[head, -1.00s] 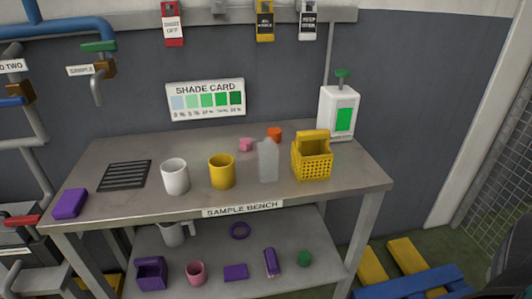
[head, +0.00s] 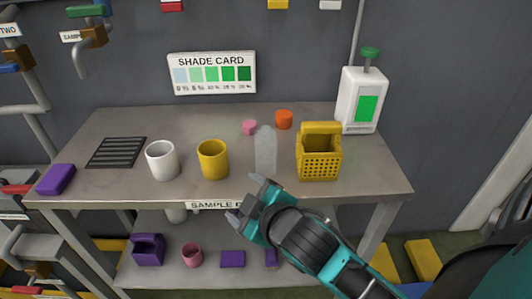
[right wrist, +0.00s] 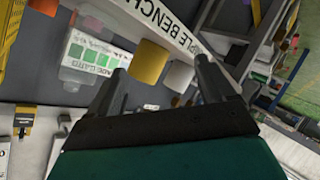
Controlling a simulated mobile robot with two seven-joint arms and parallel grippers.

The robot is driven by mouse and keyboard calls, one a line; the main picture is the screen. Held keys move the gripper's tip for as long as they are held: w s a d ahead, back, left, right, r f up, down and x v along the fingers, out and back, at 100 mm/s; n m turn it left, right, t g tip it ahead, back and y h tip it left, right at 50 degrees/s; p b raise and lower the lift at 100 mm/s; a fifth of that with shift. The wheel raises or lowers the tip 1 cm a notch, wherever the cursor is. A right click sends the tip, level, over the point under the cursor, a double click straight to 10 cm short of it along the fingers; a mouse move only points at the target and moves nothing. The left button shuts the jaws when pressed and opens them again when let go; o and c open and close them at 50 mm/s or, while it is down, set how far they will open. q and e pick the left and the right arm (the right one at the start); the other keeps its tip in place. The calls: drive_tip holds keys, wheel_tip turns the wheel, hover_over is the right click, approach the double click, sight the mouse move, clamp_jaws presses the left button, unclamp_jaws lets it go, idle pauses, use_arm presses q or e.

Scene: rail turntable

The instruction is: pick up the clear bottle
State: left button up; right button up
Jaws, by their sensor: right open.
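The clear bottle (head: 265,150) stands upright on the sample bench (head: 225,192), between the yellow mug (head: 212,160) and the yellow basket (head: 319,158). It is pale and see-through. My right gripper (head: 245,199) is open and empty at the bench's front edge, in front of the bottle and apart from it. In the head view its upper finger shows just below the bottle's base. In the right wrist view my open fingers (right wrist: 161,65) show, with the yellow mug (right wrist: 148,62) beyond them. My left gripper is not in view.
A white mug (head: 162,160), a pink piece (head: 249,127), an orange piece (head: 284,119) and a white dispenser (head: 361,100) stand on the bench. A black grate (head: 116,152) and purple block (head: 56,179) lie at left. The lower shelf (head: 205,275) holds several items.

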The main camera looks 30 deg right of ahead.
drive_tip(key=w+a+r+n+t+y, duration=0.2)
drive_tip(key=a+r+n+t+y, duration=0.25)
drive_tip(key=r+n, duration=0.45)
drive_tip(key=w+a+r+n+t+y, duration=0.25)
drive_tip(key=a+r+n+y, duration=0.35)
drive_tip(key=r, duration=0.5)
drive_tip(key=s+a+r+n+g+y, duration=0.1)
drive_tip(key=s+a+n+g+y, duration=0.35)
drive_tip(key=n+g, duration=0.75)
drive_tip(key=s+a+r+n+g+y, duration=0.2)
drive_tip(key=s+a+n+g+y, duration=0.3)
drive_tip(key=n, duration=1.4)
drive_tip(key=n+t+h, duration=0.1)
drive_tip(key=n+h, duration=1.1)
drive_tip(key=h, duration=1)
approach(267, 141)
drive_tip(key=f, duration=0.1)
drive_tip(key=x, duration=0.7)
drive_tip(key=shift+w, duration=0.2)
drive_tip(key=shift+w+d+x, duration=0.1)
drive_tip(key=shift+w+x, duration=0.05)
drive_tip(key=shift+x, duration=1.25)
drive_tip(key=shift+w+d+x, duration=0.1)
drive_tip(key=shift+w+x, duration=0.05)
drive_tip(key=shift+x, duration=1.2)
drive_tip(key=shift+r, duration=0.15)
